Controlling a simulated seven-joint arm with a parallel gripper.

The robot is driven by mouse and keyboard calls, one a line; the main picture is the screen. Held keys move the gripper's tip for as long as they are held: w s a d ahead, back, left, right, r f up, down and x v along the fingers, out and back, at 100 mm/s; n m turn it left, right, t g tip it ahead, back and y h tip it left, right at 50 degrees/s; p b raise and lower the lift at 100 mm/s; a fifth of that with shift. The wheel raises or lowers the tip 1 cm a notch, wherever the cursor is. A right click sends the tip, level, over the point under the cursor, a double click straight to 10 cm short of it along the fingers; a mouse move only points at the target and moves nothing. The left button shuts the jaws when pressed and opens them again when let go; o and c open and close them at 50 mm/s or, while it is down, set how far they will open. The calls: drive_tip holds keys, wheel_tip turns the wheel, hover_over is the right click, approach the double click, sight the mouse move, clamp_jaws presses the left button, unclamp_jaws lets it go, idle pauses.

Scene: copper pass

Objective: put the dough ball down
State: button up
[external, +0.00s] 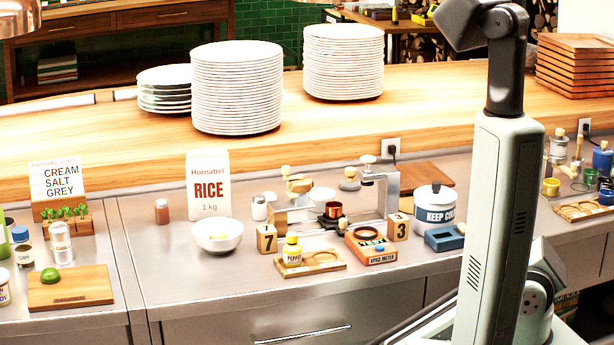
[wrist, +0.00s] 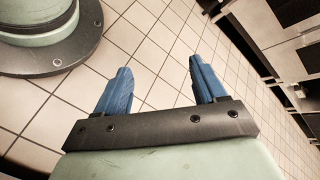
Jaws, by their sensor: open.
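My gripper (wrist: 161,85) shows in the wrist view with its two blue fingers apart and nothing between them. Tiled floor lies beyond the fingers. In the external view only links of my arm show at the right, and the gripper is out of that picture. I cannot pick out a dough ball for certain.
On the counter are a rice carton (external: 208,186), an orange spice meter (external: 370,246), a keep-cool pot (external: 434,208) and a wooden board (external: 70,290) with a green item. Plate stacks (external: 237,88) stand on the wooden ledge behind. Bare steel lies left of the bowl.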

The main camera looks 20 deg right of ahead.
drive_tip(key=w+d+m+t, duration=0.1)
drive_tip(key=w+d+m, duration=0.2)
drive_tip(key=d, duration=1)
drive_tip(key=w+d+m+t, duration=0.2)
drive_tip(key=w+d+m, duration=0.1)
drive_tip(key=d, duration=1)
drive_tip(key=w+d+m+t+y, duration=0.1)
drive_tip(key=d+m, duration=0.3)
drive_tip(key=d, duration=1)
drive_tip(key=shift+w+r+t, duration=0.25)
drive_tip(key=shift+w+t, duration=0.15)
drive_tip(key=shift+w, duration=0.5)
